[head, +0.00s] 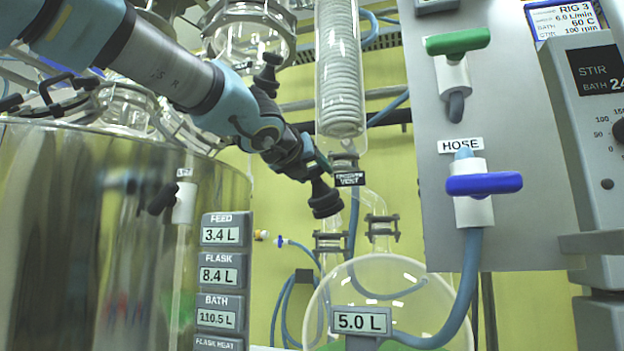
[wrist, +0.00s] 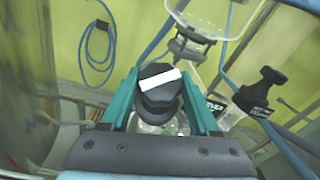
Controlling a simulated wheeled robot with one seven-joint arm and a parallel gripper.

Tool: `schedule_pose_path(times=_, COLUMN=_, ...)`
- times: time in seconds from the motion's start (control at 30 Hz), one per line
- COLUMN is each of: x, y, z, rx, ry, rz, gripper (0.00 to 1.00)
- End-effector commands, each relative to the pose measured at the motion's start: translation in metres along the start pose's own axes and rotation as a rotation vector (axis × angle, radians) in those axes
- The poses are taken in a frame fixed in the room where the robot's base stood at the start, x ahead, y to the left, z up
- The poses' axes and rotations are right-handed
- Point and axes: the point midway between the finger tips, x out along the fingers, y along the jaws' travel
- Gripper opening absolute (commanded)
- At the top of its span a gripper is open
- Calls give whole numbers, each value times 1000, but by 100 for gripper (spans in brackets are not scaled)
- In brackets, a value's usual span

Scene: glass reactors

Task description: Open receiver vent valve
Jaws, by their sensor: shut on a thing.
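My gripper (wrist: 160,85) is shut on a black knob (wrist: 158,98) with a white stripe, held between its two teal fingers in the wrist view. A partly hidden label reading "VER" (wrist: 215,106) shows beside the right finger. In the head view my gripper (head: 316,168) is at the glassware below the coil condenser, next to the small black vent label (head: 350,180). A black knob (head: 325,200) shows just under it. The fingertips are partly hidden there. The round glass receiver flask (head: 400,285) stands below, and the knob's exact turn is hard to tell.
The coil condenser (head: 340,70) rises close to the right of my arm. A metal bath vessel (head: 100,240) fills the left. A grey panel with a green-handled valve (head: 458,42) and a blue-handled hose valve (head: 484,184) stands right. Another black knob (wrist: 262,90) is right in the wrist view.

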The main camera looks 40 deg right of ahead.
Motion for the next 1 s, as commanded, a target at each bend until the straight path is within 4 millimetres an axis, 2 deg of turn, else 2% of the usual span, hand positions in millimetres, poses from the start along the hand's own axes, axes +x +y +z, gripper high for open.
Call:
schedule_pose_path(times=0.37, x=1, y=0, z=-4, rx=-112, ry=0, rz=168, gripper=6)
schedule_pose_path(times=1.0, x=2, y=-5, z=9, rx=-451, ry=4, rz=678, gripper=6)
